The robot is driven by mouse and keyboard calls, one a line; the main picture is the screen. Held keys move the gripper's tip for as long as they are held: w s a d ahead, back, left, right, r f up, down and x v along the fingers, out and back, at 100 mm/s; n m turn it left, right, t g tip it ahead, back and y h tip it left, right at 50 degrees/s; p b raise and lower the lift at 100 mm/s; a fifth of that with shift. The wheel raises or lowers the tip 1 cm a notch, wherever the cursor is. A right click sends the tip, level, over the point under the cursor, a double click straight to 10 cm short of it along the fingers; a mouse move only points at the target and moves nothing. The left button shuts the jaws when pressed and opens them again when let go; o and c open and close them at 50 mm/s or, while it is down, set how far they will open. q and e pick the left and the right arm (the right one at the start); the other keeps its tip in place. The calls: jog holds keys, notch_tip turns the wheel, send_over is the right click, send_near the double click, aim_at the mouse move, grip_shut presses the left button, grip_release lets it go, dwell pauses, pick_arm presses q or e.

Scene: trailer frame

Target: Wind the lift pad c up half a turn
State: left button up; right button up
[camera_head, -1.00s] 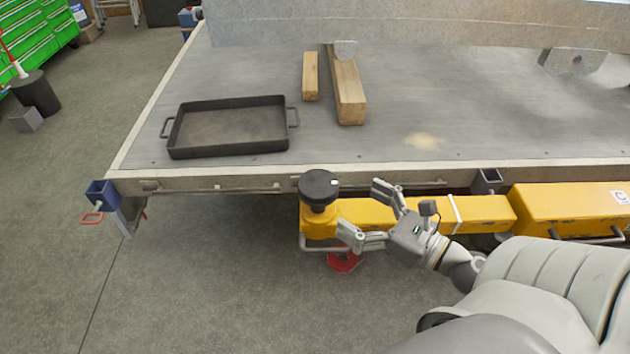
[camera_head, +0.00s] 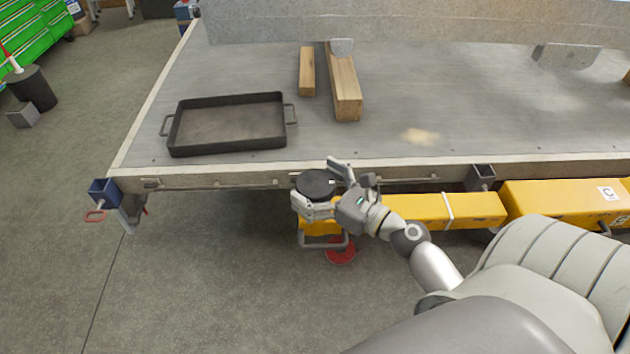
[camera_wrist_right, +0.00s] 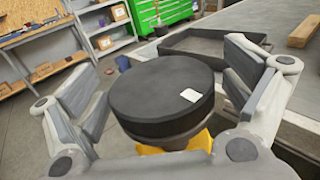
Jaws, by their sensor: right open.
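The lift pad c is a round black pad (camera_head: 316,184) with a small white mark near its edge, on top of the end of a yellow beam (camera_head: 420,207). A label C (camera_head: 607,192) shows on the yellow body at the right. My right gripper (camera_head: 322,186) is open, with one finger on each side of the pad. In the right wrist view the black pad (camera_wrist_right: 162,95) sits between the open fingers, with a visible gap at the left finger; contact at the right finger I cannot tell. My left gripper is not in view.
The grey trailer deck (camera_head: 230,70) lies just behind the pad, its edge close to my right fingers. A black tray (camera_head: 282,128) and wooden blocks (camera_head: 346,95) rest on it. A red disc (camera_head: 341,254) shows below the beam. The floor at the left front is clear.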

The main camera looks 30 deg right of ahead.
jog(key=shift+c, duration=0.4)
jog(key=c, duration=1)
jog(key=shift+o, duration=0.2)
jog(key=shift+f+n+g+y+b, duration=0.15)
jog(key=shift+n+g+y+b, duration=0.55)
jog(key=shift+n+y+b, duration=0.65)
jog(key=n+g+y+b, duration=0.1)
jog(key=n+g+y, duration=0.2)
jog(key=y, duration=0.2)
jog(key=shift+g, duration=0.3)
jog(key=n+g+y+b, duration=0.1)
jog(key=n+g+y, duration=0.1)
jog(key=n+g, duration=0.1)
jog(key=n+g+y+b, duration=0.1)
jog(key=n+g+y, duration=0.1)
jog(key=g, duration=0.3)
jog(key=shift+n, duration=0.65)
jog(key=n+g, duration=0.2)
jog(key=g, duration=0.1)
jog(key=n+g+b, duration=0.1)
jog(key=g, duration=0.2)
jog(key=shift+s+n+y, duration=0.1)
jog(key=shift+n+y, duration=0.15)
jog(key=shift+n, duration=0.15)
jog(key=shift+s+a+n+g+b, duration=0.1)
jog(key=shift+n+g+b, duration=0.2)
jog(key=shift+n+g, duration=0.7)
